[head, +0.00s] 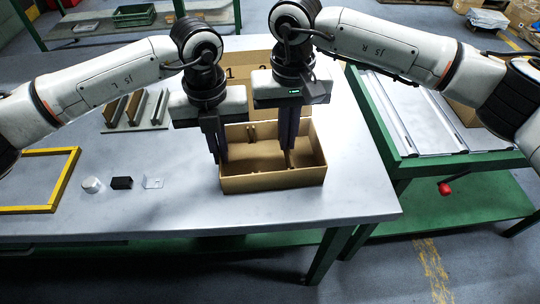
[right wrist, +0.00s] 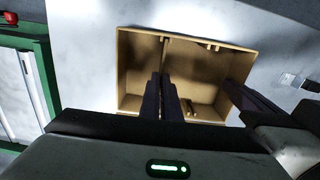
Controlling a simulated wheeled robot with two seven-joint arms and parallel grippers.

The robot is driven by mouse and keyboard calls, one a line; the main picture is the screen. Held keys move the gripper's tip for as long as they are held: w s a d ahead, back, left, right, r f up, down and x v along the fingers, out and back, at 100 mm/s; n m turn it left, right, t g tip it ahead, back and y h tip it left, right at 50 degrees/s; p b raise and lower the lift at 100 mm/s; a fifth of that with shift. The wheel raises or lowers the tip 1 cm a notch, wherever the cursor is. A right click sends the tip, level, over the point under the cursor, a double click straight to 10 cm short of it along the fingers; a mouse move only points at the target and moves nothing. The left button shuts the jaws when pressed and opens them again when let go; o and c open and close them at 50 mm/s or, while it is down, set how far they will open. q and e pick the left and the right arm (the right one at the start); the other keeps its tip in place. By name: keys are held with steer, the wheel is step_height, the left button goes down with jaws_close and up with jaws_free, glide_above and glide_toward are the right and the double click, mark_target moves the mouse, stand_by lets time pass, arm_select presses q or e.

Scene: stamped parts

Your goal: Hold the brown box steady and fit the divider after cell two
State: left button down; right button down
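The open brown box (head: 272,181) stands on the grey table, and it also shows in the right wrist view (right wrist: 130,104). My left gripper (head: 217,160) is at the box's left wall and appears closed on it; its fingers show at the box edge in the right wrist view (right wrist: 250,102). My right gripper (head: 287,145) points down into the box, right of its middle. Its fingers are together on a thin brown divider (right wrist: 165,58), seen edge-on inside the box. The fingers hide much of the divider, and its seating at the bottom cannot be told. Small ribs (right wrist: 212,46) show on one long wall.
A brown panel with numbers (head: 230,72) stands behind the box. Several strips (head: 134,110) lie at the back left. A white cylinder (head: 91,184), black block (head: 122,183) and clear bracket (head: 152,183) sit left of the box, near a yellow frame (head: 62,180). The front table area is clear.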

steer(key=shift+f, duration=0.25)
stand_by(0.6)
steer(key=c, duration=1.9)
jaws_free()
step_height(320, 180, up, 12)
steer(key=shift+r, duration=0.1)
arm_select(q)
steer(key=c, duration=1.9)
jaws_free()
steer(key=shift+r, duration=0.15)
step_height(320, 180, up, 12)
steer(key=shift+f, duration=0.1)
